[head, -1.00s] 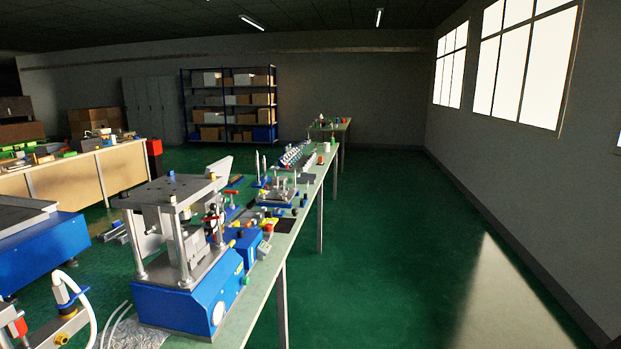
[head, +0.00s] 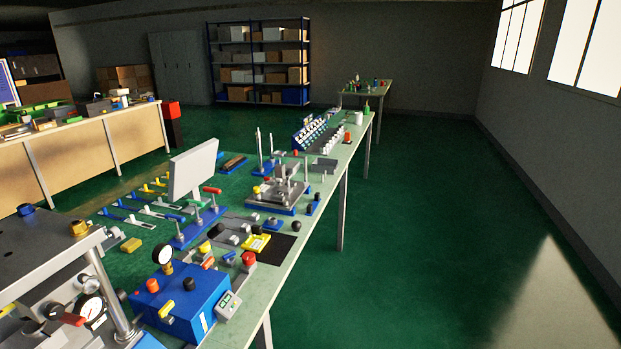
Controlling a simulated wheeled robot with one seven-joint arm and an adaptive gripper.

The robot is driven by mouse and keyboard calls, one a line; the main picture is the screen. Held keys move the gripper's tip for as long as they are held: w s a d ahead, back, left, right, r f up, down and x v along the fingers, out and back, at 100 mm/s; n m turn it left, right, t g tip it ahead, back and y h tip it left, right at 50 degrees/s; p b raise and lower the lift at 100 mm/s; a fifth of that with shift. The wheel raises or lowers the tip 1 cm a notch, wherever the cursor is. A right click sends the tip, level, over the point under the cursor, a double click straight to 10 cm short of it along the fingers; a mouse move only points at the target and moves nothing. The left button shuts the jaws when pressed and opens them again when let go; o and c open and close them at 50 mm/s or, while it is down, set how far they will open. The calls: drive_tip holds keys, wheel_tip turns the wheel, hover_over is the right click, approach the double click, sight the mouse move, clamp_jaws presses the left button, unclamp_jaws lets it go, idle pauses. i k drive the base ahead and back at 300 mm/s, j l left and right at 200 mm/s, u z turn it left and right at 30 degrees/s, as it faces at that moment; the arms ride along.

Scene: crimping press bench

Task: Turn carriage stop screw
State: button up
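I cannot make out the carriage stop screw in the head view; the parts on the bench are too small to tell. The long green-topped bench (head: 333,164) runs from the lower left toward the back. A press with a thick grey top plate and steel posts (head: 45,255) stands at the left edge, partly cut off. A small fixture with a grey plate on a blue base (head: 280,196) stands farther along the bench. My gripper is not in view.
A blue box with a gauge and knobs (head: 187,300) stands at the near bench end. A grey panel (head: 193,170) rises mid-bench. A wooden bench (head: 85,153) is at the left. The green floor (head: 415,240) right of the bench is clear.

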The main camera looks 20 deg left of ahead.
sight(114, 232)
drive_tip(key=i, duration=1.85)
drive_tip(key=i+u, duration=0.15)
drive_tip(key=i, duration=0.3)
drive_tip(key=i+l+u, duration=0.15)
drive_tip(key=i, duration=0.3)
drive_tip(key=i+l+u, duration=0.15)
drive_tip(key=i, duration=0.3)
drive_tip(key=u, duration=3.55)
drive_tip(key=l+u, duration=0.25)
drive_tip(key=i+u, duration=0.1)
drive_tip(key=u, duration=0.15)
